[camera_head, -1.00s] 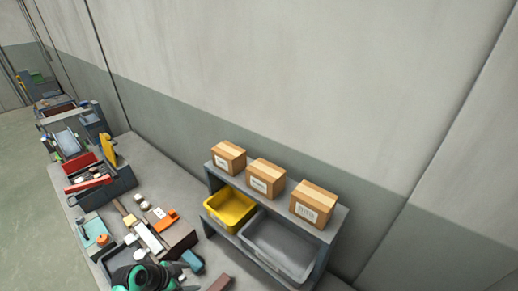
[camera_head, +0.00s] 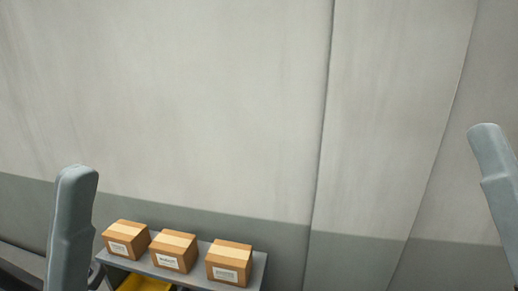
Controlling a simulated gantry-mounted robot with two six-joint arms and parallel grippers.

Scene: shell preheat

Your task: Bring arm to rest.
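Neither gripper shows in the head view, so I cannot see fingers or anything held. A smooth grey upright form stands at the lower left, and another leans at the right edge. They look like links of my arms, but no fingertips can be made out on them.
Three cardboard boxes, left (camera_head: 125,236), middle (camera_head: 173,250) and right (camera_head: 229,263), stand on a grey shelf (camera_head: 258,268) at the bottom. Part of a yellow bin (camera_head: 143,284) shows below it. The wall (camera_head: 200,100) behind fills most of the view.

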